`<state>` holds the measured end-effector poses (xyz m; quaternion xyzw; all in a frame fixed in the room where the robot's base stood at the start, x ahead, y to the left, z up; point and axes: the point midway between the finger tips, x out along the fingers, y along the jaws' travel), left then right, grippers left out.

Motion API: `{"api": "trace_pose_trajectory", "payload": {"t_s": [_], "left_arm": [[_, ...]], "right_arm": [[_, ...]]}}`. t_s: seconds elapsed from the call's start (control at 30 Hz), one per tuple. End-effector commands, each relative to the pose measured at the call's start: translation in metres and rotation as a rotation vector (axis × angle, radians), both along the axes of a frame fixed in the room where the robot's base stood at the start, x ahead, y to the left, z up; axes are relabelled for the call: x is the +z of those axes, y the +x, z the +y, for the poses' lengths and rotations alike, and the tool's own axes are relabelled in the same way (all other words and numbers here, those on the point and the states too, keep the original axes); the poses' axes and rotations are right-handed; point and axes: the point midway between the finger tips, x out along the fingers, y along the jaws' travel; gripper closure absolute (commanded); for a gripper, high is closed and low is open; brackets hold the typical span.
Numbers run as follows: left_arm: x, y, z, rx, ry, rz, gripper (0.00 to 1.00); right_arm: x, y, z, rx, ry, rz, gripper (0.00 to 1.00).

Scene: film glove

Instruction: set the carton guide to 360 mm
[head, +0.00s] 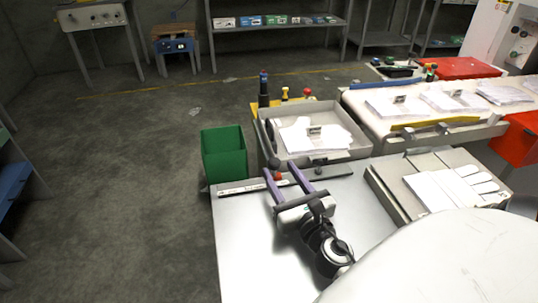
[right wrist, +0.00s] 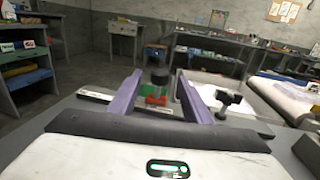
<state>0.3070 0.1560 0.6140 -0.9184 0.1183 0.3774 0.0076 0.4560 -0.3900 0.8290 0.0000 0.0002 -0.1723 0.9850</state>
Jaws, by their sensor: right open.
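The carton guide appears as a dark rail (head: 335,175) along the far edge of the metal table, with a white scale strip (head: 240,187) at its left. A red block (head: 279,176) with a black knob (head: 273,162) sits on it. In the right wrist view, the knob (right wrist: 160,77) and red block (right wrist: 156,100) appear between the fingers. My right gripper (head: 280,168) has purple fingers, open and empty, pointing at the knob from the near side. Contact cannot be told. The scale's figures are too small to read. My left gripper is out of view.
A second black knob (head: 319,161) is right of the red block. A grey tray (head: 352,151) with white sheets lies beyond the rail. A green bin (head: 224,155) stands left of it. The table's left front is clear.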

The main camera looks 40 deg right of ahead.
Motion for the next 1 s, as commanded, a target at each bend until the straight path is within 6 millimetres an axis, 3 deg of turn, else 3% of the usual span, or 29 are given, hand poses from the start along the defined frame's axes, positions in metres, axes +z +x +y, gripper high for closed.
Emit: {"api": "trace_pose_trajectory", "payload": {"t_s": [0.13,0.4,0.83,0.87,1.0], "left_arm": [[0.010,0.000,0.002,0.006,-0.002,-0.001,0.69],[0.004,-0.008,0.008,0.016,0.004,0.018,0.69],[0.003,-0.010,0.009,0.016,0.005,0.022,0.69],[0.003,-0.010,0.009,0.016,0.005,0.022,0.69],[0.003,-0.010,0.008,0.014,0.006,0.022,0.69]], "right_arm": [[0.005,0.028,-0.010,0.000,-0.002,-0.002,0.55],[0.002,0.068,-0.025,-0.001,-0.002,-0.002,0.55],[0.001,0.080,-0.029,-0.001,-0.001,0.000,0.55],[0.001,0.080,-0.029,-0.001,-0.001,-0.001,0.57],[0.001,0.079,-0.029,-0.001,-0.001,0.000,0.80]]}}
